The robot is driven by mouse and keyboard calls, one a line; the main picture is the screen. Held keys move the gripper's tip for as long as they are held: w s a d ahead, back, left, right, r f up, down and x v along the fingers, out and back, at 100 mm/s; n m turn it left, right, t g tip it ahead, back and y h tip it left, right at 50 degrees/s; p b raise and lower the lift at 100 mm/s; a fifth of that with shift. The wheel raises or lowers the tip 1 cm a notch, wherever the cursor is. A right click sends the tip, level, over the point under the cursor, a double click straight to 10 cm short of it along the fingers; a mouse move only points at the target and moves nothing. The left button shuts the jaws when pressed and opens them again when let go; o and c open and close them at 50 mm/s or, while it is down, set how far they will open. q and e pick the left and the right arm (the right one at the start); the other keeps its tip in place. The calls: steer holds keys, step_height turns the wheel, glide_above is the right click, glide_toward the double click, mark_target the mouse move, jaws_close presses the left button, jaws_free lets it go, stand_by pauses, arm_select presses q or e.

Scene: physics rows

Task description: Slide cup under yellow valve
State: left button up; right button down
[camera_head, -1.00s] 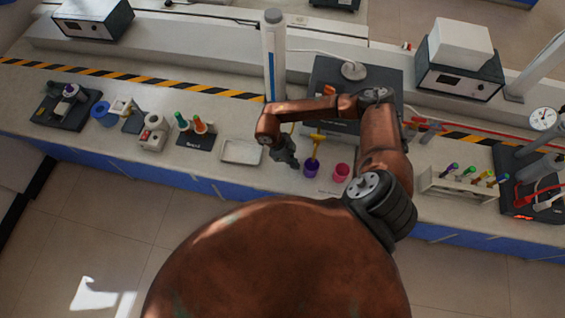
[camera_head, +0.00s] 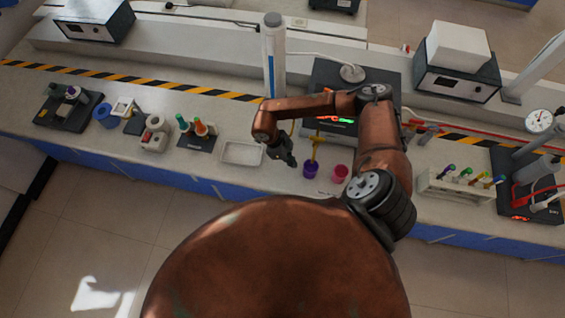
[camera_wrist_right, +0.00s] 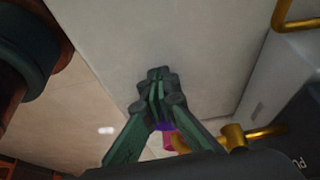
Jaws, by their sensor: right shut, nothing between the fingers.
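A purple cup (camera_head: 311,170) stands upright on the counter near its front edge, in the head view. A pink cup (camera_head: 340,173) stands just to its right. The yellow valve (camera_head: 316,142) is directly behind and above the purple cup. My right gripper (camera_head: 291,162) is shut and empty, just left of the purple cup; I cannot tell whether it touches it. In the right wrist view the closed fingers (camera_wrist_right: 158,76) partly hide the purple cup (camera_wrist_right: 166,126), with the pink cup (camera_wrist_right: 169,142) and yellow valve (camera_wrist_right: 232,136) beyond. My left gripper is not in view.
A white tray (camera_head: 241,153) lies left of the gripper. A dark device (camera_head: 325,75) with lit displays stands behind the valve, beside a tall white column (camera_head: 273,60). A rack of tubes (camera_head: 455,186) is at the right. The counter's front edge is close to the cups.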

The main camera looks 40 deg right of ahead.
steer(key=shift+r+p, duration=1.45)
steer(key=shift+r, duration=1.1)
